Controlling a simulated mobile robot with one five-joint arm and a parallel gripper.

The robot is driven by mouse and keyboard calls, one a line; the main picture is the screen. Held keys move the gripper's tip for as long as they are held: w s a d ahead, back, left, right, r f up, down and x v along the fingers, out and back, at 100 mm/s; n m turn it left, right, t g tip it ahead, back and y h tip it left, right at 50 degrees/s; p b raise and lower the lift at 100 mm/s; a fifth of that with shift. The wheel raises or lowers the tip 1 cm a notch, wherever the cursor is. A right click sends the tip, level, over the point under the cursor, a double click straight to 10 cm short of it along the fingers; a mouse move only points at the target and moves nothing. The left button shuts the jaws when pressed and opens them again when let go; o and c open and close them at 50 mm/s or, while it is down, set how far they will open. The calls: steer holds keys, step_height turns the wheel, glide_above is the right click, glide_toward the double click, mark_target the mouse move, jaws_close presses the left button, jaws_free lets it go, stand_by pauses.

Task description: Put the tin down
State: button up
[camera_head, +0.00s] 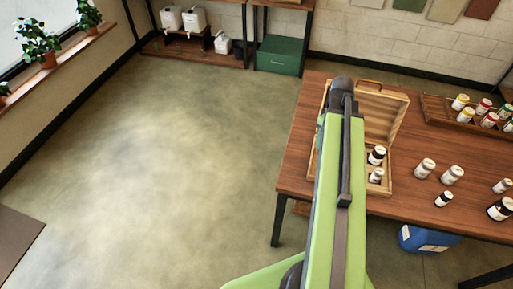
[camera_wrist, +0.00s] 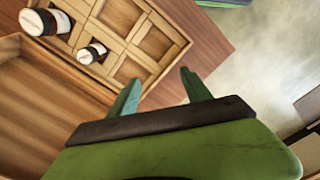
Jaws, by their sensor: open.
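An open wooden case (camera_head: 386,191) with its lid raised stands on the table. Two white tins with dark lids stand in its compartments: one farther back (camera_head: 376,155) and one nearer the front (camera_head: 377,175). The wrist view shows the case's divided tray (camera_wrist: 128,45), with one tin (camera_wrist: 92,53) and another (camera_wrist: 45,22) at the left, and several empty compartments towards the right. My gripper (camera_wrist: 160,85) is open with nothing between its fingers, over the tray's edge. In the head view my arm hides the gripper and part of the case.
A wooden rack (camera_head: 437,112) of paint jars is at the back right. A blue drum (camera_head: 425,240) is below.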

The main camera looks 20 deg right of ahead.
steer(key=w+a+m, duration=0.1)
steer(key=w+a, duration=0.2)
steer(key=a, duration=1.3)
steer(key=w+a+m, duration=0.2)
steer(key=w+a, duration=0.1)
steer(key=a, duration=1.3)
steer(key=shift+a, duration=0.2)
steer(key=shift+d, duration=0.1)
